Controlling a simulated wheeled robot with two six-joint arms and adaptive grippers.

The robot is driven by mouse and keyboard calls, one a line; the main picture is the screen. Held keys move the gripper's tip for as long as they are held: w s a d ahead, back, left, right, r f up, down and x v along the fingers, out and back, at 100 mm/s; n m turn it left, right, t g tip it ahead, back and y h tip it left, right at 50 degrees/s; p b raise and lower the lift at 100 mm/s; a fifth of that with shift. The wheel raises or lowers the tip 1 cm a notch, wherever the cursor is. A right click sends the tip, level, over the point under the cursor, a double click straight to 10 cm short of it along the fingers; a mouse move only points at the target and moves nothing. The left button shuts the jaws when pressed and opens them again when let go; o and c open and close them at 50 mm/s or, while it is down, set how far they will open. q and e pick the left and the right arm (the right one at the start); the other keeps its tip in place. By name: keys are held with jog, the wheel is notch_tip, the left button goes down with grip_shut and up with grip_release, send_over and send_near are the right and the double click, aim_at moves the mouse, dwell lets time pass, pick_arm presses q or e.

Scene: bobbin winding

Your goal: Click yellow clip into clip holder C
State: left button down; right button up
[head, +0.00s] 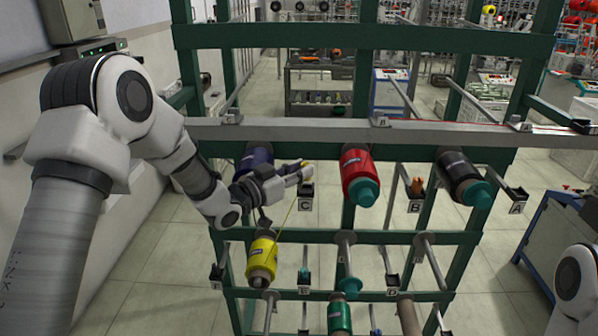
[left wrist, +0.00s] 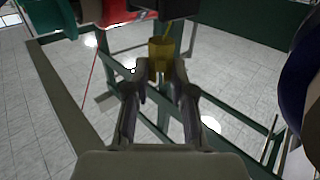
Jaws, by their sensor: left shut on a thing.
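My left gripper (head: 303,172) reaches in from the left at the green rack and is shut on the yellow clip (head: 307,163), mostly hidden by the fingers. In the left wrist view the yellow clip (left wrist: 160,52) stands between the fingertips (left wrist: 160,76). Clip holder C (head: 306,190) is a small black holder just below the fingertips, with its "C" label under it. A dark block, seemingly this holder (left wrist: 165,9), is at the top of the left wrist view; I cannot tell whether the clip touches it. A yellow thread (head: 288,215) runs down towards the yellow bobbin (head: 262,258). My right gripper is out of view.
A dark blue bobbin (head: 256,160) is behind my left wrist. A red bobbin (head: 358,175) hangs right of holder C. Holder B (head: 416,189) and a black bobbin (head: 460,178) are farther right. A grey rail (head: 300,131) crosses above the gripper.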

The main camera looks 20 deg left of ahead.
aim_at(299, 190)
pick_arm(q)
jog(key=shift+f, duration=0.2)
jog(key=shift+f+b, duration=1.5)
jog(key=shift+r, duration=0.1)
jog(key=c, duration=0.9)
grip_release()
jog(key=v, duration=1.2)
